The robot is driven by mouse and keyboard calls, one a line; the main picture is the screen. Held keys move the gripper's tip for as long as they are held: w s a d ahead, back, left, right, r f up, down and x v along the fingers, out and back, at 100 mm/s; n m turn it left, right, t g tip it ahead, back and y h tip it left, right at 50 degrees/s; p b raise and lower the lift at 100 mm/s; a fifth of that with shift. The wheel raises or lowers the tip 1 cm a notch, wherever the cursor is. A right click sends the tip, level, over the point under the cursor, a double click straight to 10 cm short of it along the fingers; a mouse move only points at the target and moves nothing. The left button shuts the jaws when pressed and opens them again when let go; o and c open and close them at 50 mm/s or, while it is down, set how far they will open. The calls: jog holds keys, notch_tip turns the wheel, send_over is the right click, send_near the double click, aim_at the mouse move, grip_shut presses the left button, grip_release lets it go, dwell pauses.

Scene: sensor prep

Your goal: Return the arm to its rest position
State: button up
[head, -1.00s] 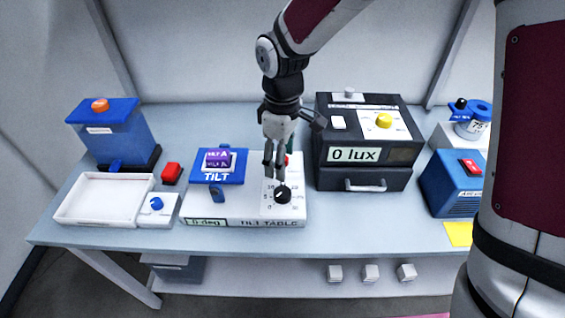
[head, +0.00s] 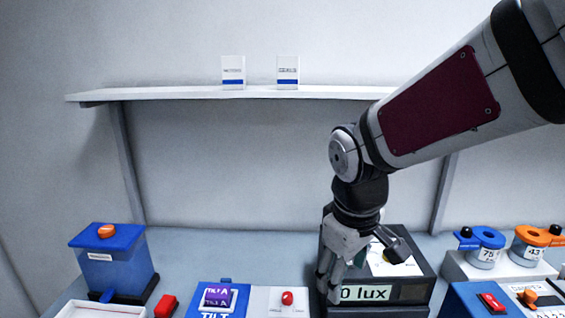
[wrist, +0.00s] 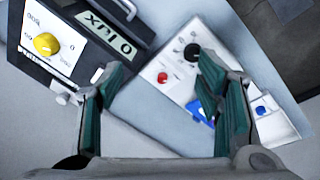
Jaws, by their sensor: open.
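My gripper (head: 332,280) hangs from my arm in front of the black lux box (head: 408,291) in the head view, covering part of its front. In the wrist view my gripper (wrist: 165,105) shows two green-padded fingers spread apart with nothing between them. The lux box (wrist: 88,15) is at the upper left there, with its yellow knob (wrist: 46,44). The white tilt table (wrist: 178,62) lies beyond the fingers, with a black dial and a red button (wrist: 162,77).
In the head view, a blue tilt plate (head: 207,295) carries a purple block (head: 218,296). A blue bin (head: 113,262) stands at left. A blue box (head: 480,300) and a ring stand (head: 497,265) are at right. A wall shelf (head: 200,94) holds two white cards. The space above the bench's left side is clear.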

jog(key=s+d+r+m+t, duration=0.1)
jog(key=s+d+r+m, duration=0.2)
jog(key=s, duration=0.4)
jog(key=s+d+r+m+t, duration=0.2)
jog(key=s+d+r+m, duration=0.2)
jog(key=s, duration=0.3)
jog(key=shift+d+r+m+y, duration=0.15)
jog(key=shift+d+m+y, duration=0.2)
jog(key=shift+d, duration=0.35)
